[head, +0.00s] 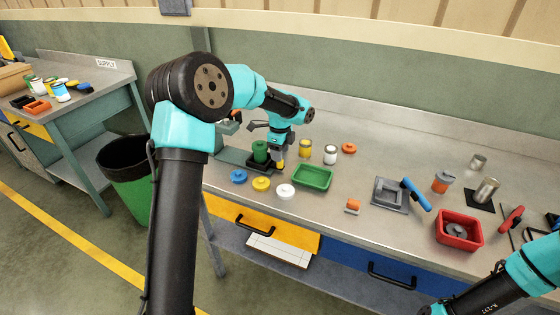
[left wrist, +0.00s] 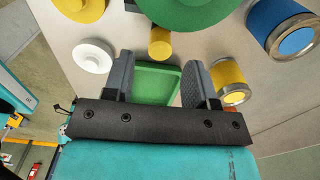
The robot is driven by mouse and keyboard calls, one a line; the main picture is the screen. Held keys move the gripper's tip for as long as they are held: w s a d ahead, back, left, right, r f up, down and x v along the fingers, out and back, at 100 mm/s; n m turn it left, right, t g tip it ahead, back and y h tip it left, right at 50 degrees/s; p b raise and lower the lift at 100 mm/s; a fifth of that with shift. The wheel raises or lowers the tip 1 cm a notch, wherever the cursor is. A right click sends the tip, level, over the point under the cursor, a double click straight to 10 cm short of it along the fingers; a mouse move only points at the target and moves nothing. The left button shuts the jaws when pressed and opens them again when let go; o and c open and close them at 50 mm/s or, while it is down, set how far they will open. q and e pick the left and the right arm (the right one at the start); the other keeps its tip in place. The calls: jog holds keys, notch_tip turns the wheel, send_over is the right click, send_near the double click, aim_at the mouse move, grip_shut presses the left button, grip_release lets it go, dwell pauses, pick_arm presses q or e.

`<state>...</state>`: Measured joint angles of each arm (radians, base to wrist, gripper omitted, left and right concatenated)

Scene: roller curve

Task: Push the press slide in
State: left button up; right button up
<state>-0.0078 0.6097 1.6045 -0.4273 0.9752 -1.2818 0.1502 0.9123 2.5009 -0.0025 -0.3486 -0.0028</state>
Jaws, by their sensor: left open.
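The grey press (head: 232,158) stands at the left end of the bench, partly behind my left arm. A small yellow knob (left wrist: 160,42) lies just ahead of and between my left fingertips, apart from both fingers. I cannot tell whether it belongs to the slide. My left gripper (head: 279,159) is open and points down beside the green cylinder; its jaws (left wrist: 160,64) are empty. My right gripper is out of the picture.
A green tray (head: 329,179) lies right of the left gripper. Blue (head: 238,176), yellow (head: 261,184) and white (head: 285,191) lids lie in front. A yellow jar (head: 305,148) stands behind. A grey fixture (head: 382,200) and red bin (head: 442,232) are farther right.

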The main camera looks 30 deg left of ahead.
pick_arm(q)
jog(key=shift+f, duration=2.15)
grip_shut()
